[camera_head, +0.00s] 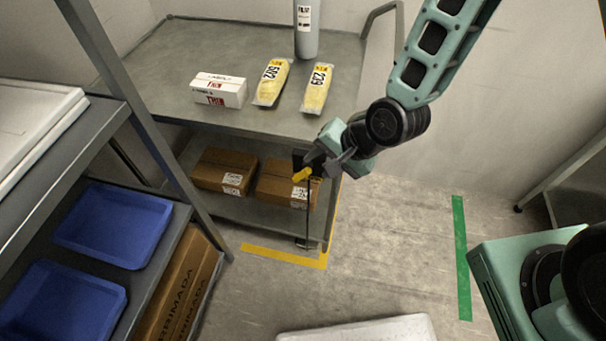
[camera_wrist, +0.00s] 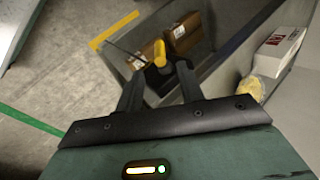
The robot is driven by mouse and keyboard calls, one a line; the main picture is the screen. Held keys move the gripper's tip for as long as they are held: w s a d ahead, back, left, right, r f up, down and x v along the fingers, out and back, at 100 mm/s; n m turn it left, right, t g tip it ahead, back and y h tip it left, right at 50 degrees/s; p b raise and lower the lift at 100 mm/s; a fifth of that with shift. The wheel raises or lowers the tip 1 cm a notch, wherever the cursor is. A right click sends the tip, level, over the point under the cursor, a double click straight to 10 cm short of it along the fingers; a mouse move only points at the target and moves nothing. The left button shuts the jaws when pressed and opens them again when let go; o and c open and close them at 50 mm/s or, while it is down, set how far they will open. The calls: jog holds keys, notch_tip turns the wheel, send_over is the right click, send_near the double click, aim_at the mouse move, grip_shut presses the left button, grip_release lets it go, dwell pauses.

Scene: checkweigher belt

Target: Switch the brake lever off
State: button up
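The brake lever has a yellow handle (camera_head: 303,174) and sits on a dark mount at the front right corner of the grey cart (camera_head: 150,62). In the wrist view the yellow handle (camera_wrist: 160,52) shows between and just beyond my two dark fingertips, with the dark mount beneath it. My gripper (camera_head: 325,166) is open, its fingers apart on either side of the lever in the wrist view (camera_wrist: 160,75). I cannot tell whether a finger touches the handle. Part of the lever's mount is hidden by the gripper in the head view.
The cart's top holds a white box (camera_head: 219,90), two yellow packs (camera_head: 271,82) and a grey cylinder (camera_head: 307,30). Brown boxes (camera_head: 224,170) lie on its lower shelf. A rack with blue trays (camera_head: 115,225) stands at left.

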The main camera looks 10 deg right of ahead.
aim_at(303, 174)
jog(key=x, duration=0.8)
jog(key=shift+w, duration=0.1)
grip_shut()
